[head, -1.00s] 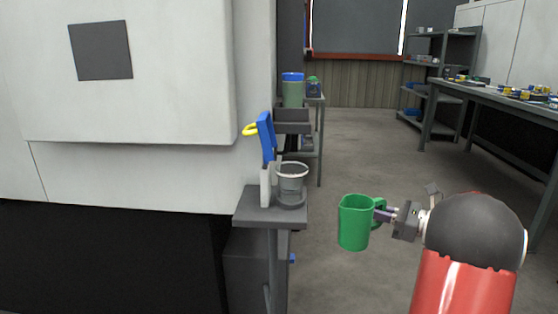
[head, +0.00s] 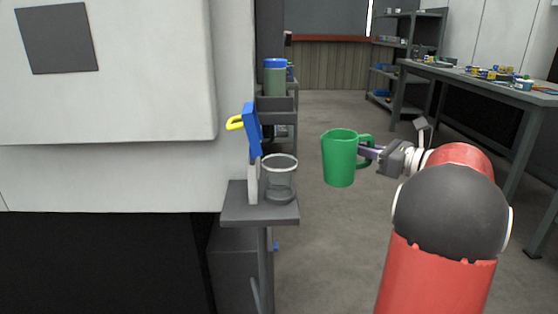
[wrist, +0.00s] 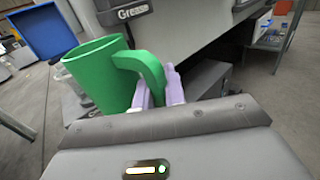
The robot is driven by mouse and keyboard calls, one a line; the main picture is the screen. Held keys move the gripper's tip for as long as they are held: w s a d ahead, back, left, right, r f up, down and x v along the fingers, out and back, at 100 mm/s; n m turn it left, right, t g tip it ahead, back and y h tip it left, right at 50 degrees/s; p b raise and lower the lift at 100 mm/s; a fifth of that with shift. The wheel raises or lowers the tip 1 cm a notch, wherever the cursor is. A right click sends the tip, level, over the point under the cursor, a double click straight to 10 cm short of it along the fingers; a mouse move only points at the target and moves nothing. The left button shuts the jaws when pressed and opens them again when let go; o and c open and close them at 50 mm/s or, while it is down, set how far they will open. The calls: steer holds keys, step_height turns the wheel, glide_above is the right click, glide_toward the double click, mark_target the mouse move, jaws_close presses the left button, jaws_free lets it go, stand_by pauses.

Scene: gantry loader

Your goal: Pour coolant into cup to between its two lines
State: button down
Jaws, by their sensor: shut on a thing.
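A green jug (head: 339,158) with a handle hangs upright in the air in the head view. My gripper (head: 372,153) is shut on its handle, which also shows in the wrist view (wrist: 150,75). The coolant inside the jug cannot be seen. A clear cup (head: 279,180) stands on a small grey stand (head: 262,208), left of the jug and a little lower, apart from it. Its two lines cannot be made out at this size. In the wrist view the cup is mostly hidden behind the jug.
A blue tool with a yellow handle (head: 250,130) stands upright close beside the cup on its left. The large white machine (head: 150,100) fills the left side. A green container with a blue lid (head: 275,78) is behind. A workbench (head: 480,82) is at the right; open floor lies between.

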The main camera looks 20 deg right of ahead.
mark_target(349, 134)
steer(key=shift+a+r+n+g+h, duration=0.15)
steer(key=shift+a+r+n+g, duration=0.05)
steer(key=shift+r+n, duration=0.25)
steer(key=shift+a+r+n+g+h, duration=0.2)
steer(key=shift+r+n, duration=0.15)
steer(key=shift+r, duration=0.15)
steer(key=shift+a+r+n+g+h, duration=0.35)
steer(key=shift+a+r+n, duration=0.15)
steer(key=shift+n, duration=0.2)
steer(key=a+n+b, duration=0.1)
steer(key=a+r+n+g+h+b, duration=0.1)
steer(key=b, duration=0.1)
steer(key=shift+a+r+h, duration=0.25)
steer(key=shift+a+h, duration=0.05)
steer(key=r, duration=0.1)
steer(key=a+r+n+h, duration=0.1)
steer(key=r, duration=0.1)
steer(key=r+n+h, duration=0.1)
steer(key=shift+a+r+g, duration=0.25)
steer(key=shift+a+g, duration=0.1)
steer(key=shift+a+r+n+h, duration=0.1)
steer(key=shift+r+n+h, duration=0.15)
steer(key=shift+n+h, duration=0.05)
steer(key=shift+a+r+n+h, duration=0.3)
steer(key=shift+r, duration=0.25)
steer(key=shift+a+r, duration=0.1)
steer(key=shift+a, duration=0.15)
